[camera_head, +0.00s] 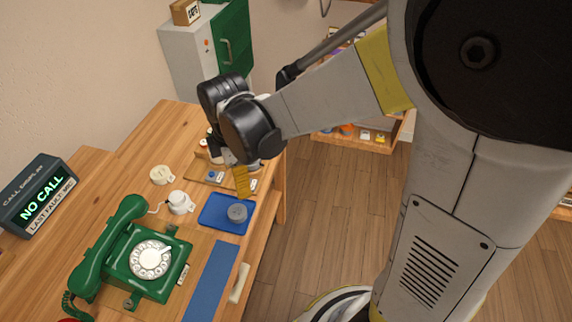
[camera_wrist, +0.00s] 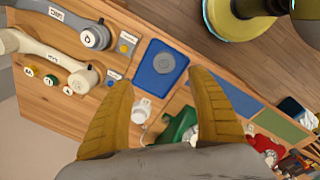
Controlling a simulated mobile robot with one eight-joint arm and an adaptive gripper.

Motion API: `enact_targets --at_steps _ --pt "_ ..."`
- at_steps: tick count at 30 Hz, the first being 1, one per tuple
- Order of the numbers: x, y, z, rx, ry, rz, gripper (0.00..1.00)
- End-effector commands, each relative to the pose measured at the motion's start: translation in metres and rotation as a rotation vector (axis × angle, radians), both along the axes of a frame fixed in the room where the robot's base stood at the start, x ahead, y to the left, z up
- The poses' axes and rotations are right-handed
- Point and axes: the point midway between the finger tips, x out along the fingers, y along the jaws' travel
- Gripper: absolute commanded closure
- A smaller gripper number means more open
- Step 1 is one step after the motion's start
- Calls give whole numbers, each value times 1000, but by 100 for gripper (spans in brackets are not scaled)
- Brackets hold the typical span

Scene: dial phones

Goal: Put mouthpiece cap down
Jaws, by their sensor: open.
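A round grey cap, which looks like the mouthpiece cap (camera_head: 237,213), lies on a blue tray (camera_head: 212,221) near the table's right edge. In the wrist view the cap (camera_wrist: 164,63) rests on the tray (camera_wrist: 146,80), apart from my fingers. My gripper (camera_wrist: 160,78) is open, with two yellow fingers spread and nothing between them. In the head view one yellow finger of my gripper (camera_head: 242,185) shows just behind the cap; the rest is hidden by my wrist.
A green dial phone (camera_head: 150,259) stands at the front, with a white round part (camera_head: 180,203) on a cord behind it. A cream part (camera_head: 162,175) lies farther back. A "NO CALL" display (camera_head: 42,200) stands at left. A green-doored cabinet (camera_head: 229,45) is at the back.

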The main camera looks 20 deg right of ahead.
Motion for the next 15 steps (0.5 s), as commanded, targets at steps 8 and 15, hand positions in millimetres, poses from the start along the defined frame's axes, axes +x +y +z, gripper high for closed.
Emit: enact_targets --at_steps 8,15 --pt "-47 -64 80 185 -221 -760 32" --pt "-88 -101 107 417 -357 -1306 32"
